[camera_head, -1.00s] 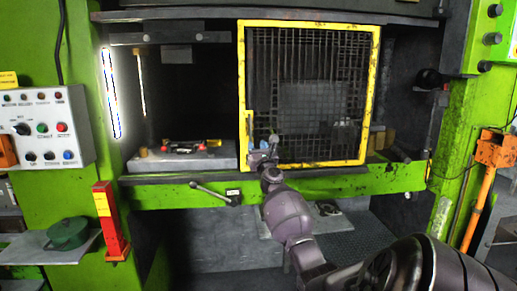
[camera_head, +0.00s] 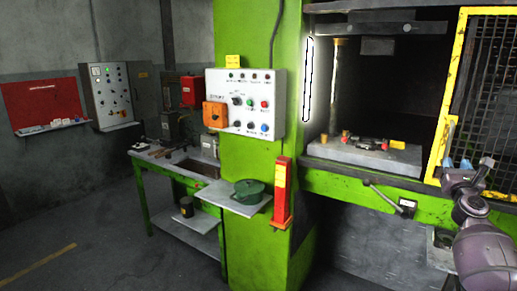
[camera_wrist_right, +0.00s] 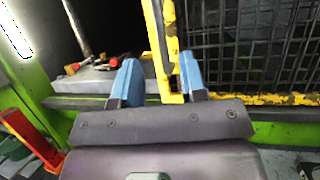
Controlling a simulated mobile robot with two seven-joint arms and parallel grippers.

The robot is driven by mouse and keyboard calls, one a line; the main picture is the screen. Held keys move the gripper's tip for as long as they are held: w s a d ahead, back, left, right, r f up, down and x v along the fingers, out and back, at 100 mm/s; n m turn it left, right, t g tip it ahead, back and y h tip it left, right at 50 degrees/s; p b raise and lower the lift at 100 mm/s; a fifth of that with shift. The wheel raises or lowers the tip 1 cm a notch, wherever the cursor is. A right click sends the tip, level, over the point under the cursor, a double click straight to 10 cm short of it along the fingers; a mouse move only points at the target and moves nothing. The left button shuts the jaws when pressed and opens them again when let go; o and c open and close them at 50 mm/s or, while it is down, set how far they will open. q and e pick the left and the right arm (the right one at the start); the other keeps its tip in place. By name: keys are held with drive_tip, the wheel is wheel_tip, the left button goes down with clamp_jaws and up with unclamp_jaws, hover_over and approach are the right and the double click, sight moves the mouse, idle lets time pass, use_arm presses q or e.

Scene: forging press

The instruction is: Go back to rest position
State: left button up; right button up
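My right gripper (camera_head: 457,163) is at the right edge of the head view, in front of the press's yellow-framed mesh door (camera_head: 458,85). In the right wrist view its two blue fingers (camera_wrist_right: 158,82) stand apart. The door's yellow handle (camera_wrist_right: 166,85) shows between them in the picture; I cannot tell if they touch it. The right arm is stretched forward toward the press. My left gripper is not in view.
A control box (camera_head: 245,105) is on the green press column. Below are a shelf with a green round object (camera_head: 248,190) and a red post (camera_head: 282,195). A lever (camera_head: 385,195) sticks out under the press bed (camera_head: 365,155). A workbench (camera_head: 185,165) stands left; floor there is open.

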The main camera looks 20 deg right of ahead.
drive_tip(key=w+a+f+n+t+y, duration=0.15)
drive_tip(key=a+n, duration=0.25)
drive_tip(key=n, duration=0.4)
drive_tip(key=w+a+n+t+y, duration=0.1)
drive_tip(key=w+a+n+y, duration=0.2)
drive_tip(key=n, duration=0.5)
drive_tip(key=a+f+n+t+y, duration=0.1)
drive_tip(key=a+n+y, duration=0.2)
drive_tip(key=a+n, duration=0.35)
drive_tip(key=s+a+f+n+g+y, duration=0.2)
drive_tip(key=a+f+n+g+y, duration=0.15)
drive_tip(key=a+f+n, duration=0.95)
use_arm(q)
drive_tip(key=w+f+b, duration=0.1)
drive_tip(key=b, duration=0.2)
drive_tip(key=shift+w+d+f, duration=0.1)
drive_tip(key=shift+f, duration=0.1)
use_arm(e)
drive_tip(key=s+a+f+n+g+y, duration=0.1)
drive_tip(key=s+a+f+n+g, duration=0.2)
drive_tip(key=s+a+f, duration=0.8)
drive_tip(key=s+a+f+n+g+y, duration=0.1)
drive_tip(key=s+a+f+n+g, duration=0.2)
drive_tip(key=s+a+f+n, duration=0.3)
drive_tip(key=s+a+f, duration=0.4)
drive_tip(key=s+f, duration=0.5)
drive_tip(key=shift+a+f+y, duration=0.3)
drive_tip(key=shift+a+f, duration=0.1)
